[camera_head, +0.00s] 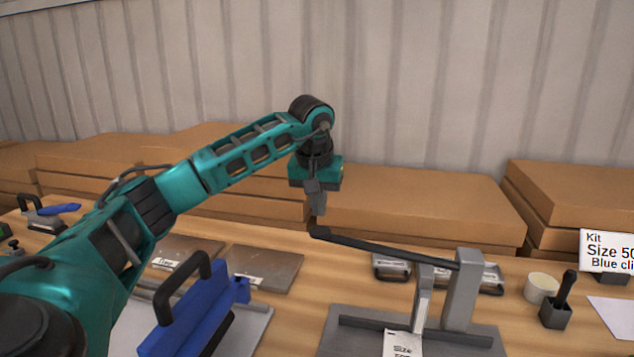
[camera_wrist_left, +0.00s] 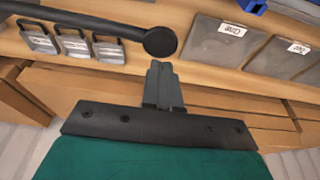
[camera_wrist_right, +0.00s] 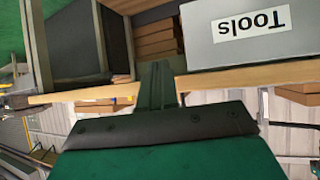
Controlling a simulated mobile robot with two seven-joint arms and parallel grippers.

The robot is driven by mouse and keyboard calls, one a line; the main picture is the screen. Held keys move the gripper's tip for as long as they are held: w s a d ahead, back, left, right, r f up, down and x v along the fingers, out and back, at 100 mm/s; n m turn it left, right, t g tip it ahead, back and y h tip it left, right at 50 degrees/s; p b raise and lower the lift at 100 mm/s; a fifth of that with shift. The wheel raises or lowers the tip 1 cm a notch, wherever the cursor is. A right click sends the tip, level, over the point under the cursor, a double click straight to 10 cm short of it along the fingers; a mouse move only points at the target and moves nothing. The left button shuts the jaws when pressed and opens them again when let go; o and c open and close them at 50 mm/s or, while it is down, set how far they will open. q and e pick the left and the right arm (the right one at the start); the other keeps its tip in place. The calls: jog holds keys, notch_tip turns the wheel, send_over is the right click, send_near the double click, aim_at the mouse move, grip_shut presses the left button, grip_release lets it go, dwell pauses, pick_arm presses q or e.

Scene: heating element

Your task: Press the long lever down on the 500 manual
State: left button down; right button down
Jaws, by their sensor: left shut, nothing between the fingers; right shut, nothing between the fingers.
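The manual press (camera_head: 462,290) is a grey stand on a flat base at the lower right of the head view, with a paper label partly reading "Size". Its long black lever (camera_head: 385,247) runs left from the post, slightly raised, and ends in a round knob (camera_head: 320,232). My left gripper (camera_head: 318,208) is shut and empty, pointing down just above the knob. In the left wrist view the knob (camera_wrist_left: 160,42) lies just beyond my left fingertips (camera_wrist_left: 160,66); I cannot tell if they touch. My right gripper (camera_wrist_right: 158,68) is shut and empty, away from the press.
A blue tool with a black handle (camera_head: 195,310) stands left of the press. Labelled flat plates (camera_head: 265,268) lie behind it. A white cup (camera_head: 541,288) and a dark block with a handle (camera_head: 557,312) are at the right. A "Tools" box (camera_wrist_right: 250,40) shows in the right wrist view.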

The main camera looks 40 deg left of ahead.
aim_at(319, 229)
pick_arm(q)
jog(key=shift+f, duration=1.6)
